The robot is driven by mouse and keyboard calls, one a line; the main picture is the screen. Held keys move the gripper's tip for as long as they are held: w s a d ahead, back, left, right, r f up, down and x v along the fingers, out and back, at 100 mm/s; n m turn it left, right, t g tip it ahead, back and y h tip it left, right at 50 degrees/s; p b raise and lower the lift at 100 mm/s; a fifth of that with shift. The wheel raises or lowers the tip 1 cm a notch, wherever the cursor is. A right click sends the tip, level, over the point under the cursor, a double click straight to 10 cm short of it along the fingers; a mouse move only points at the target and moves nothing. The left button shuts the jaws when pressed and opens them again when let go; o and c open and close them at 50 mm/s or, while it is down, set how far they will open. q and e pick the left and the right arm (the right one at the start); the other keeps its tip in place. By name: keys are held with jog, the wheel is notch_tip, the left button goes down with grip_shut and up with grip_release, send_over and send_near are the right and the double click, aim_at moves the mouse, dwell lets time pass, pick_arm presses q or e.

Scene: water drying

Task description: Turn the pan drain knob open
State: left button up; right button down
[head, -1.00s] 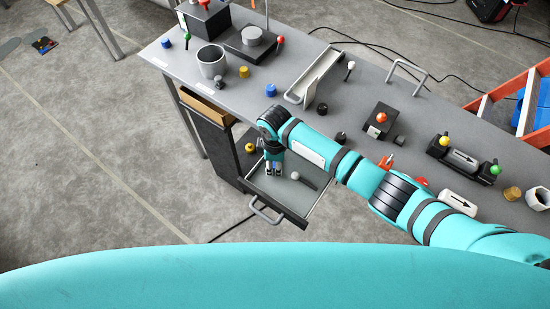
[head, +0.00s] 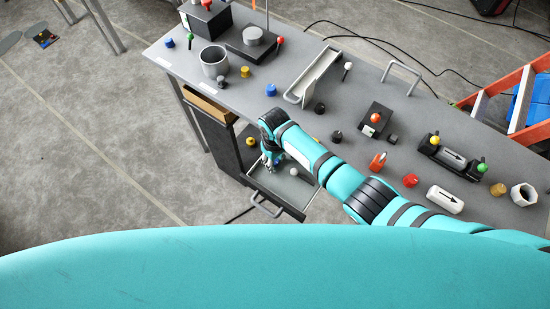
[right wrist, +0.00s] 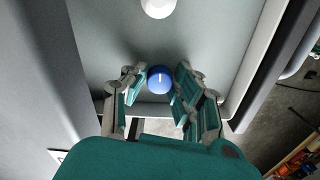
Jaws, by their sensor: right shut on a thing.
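The pan (head: 301,187) is a shallow grey drawer pulled out from under the bench. A blue knob (right wrist: 159,82) with a short white mark stands in it in the right wrist view. The mark lies roughly along the picture's vertical. My right gripper (head: 268,161) reaches down into the pan near its left side, its fingers small in the head view. In the right wrist view my right gripper (right wrist: 160,84) has its fingers on both sides of the blue knob and is shut on it. The knob is hidden in the head view. My left gripper is not in view.
A white ball (head: 294,171) stands in the pan to the right of the gripper; it also shows in the right wrist view (right wrist: 158,7). The pan's bar handle (head: 265,206) faces the open floor. The bench top (head: 240,99) above carries a mug (head: 214,63), several knobs and fixtures.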

jog(key=shift+w+r+m, duration=0.1)
jog(key=shift+m, duration=0.2)
jog(key=c, duration=1.3)
grip_release()
jog(key=shift+c, duration=0.2)
notch_tip(320, 180, up, 12)
